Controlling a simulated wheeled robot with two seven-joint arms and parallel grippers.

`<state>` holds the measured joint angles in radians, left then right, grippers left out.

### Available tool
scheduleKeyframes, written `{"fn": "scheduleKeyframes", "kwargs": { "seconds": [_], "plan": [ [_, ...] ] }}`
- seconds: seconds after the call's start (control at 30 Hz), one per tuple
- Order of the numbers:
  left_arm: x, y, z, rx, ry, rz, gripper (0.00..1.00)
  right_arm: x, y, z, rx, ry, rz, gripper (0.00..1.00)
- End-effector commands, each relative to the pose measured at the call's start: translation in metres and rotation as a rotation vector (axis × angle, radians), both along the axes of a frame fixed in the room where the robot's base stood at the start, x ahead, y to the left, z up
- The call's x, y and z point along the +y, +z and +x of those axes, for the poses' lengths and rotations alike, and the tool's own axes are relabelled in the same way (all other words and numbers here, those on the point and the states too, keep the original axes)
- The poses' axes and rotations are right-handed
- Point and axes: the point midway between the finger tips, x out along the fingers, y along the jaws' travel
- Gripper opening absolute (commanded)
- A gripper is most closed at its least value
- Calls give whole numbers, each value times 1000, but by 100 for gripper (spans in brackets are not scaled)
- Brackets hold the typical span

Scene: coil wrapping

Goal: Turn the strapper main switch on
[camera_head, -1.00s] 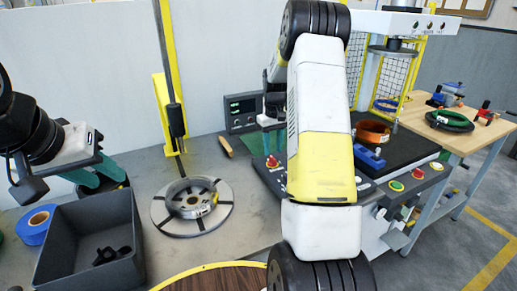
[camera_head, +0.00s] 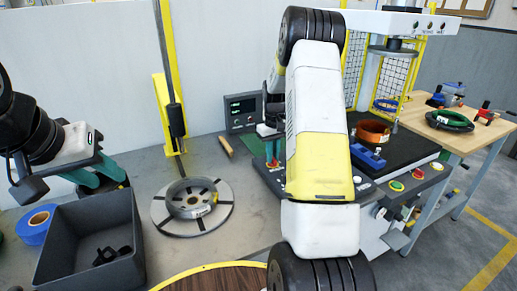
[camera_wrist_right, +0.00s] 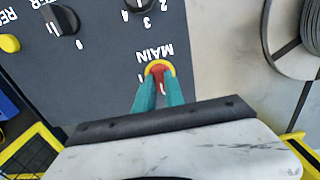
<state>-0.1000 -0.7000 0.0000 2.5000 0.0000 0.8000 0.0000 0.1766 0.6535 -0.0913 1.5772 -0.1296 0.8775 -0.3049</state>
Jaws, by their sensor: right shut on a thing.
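The main switch is a red handle on a yellow round plate (camera_wrist_right: 160,66), beside the word MAIN on the dark panel in the right wrist view. My right gripper (camera_wrist_right: 158,84) has its two teal fingertips shut on the red handle. In the head view my right gripper (camera_head: 272,160) reaches down to the panel's left edge, partly behind my own arm. The fingers hide much of the handle, and I cannot tell which mark it points at. My left gripper (camera_head: 103,178) hangs above the grey bin at the left, away from the switch; its opening is unclear.
Dark selector knobs (camera_wrist_right: 61,20) and a yellow button (camera_wrist_right: 9,43) share the panel. A grey bin (camera_head: 90,228) and a round reel (camera_head: 192,205) stand left of the panel. An orange coil (camera_head: 372,133) and blue clamp (camera_head: 368,158) sit on the machine's top.

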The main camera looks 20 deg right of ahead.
Motion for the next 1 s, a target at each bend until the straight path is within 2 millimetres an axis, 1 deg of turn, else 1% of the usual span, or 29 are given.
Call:
{"fn": "scheduleKeyframes", "kwargs": {
  "seconds": [0.17, 0.37, 0.57, 1.0],
  "plan": [
    [0, 0, 0, 0, 0, 0, 36, 0, 0, 0, 0, -24, 0, 0],
    [0, 0, 0, 0, 0, 0, 36, 0, 0, 0, 0, -119, 0, 0],
    [0, 0, 0, 0, 0, 0, 36, 0, 1, 0, 0, -278, -1, 0],
    [0, 0, 0, 0, 0, 0, 36, 0, 1, 0, -1, -697, -1, 0]
  ]
}}
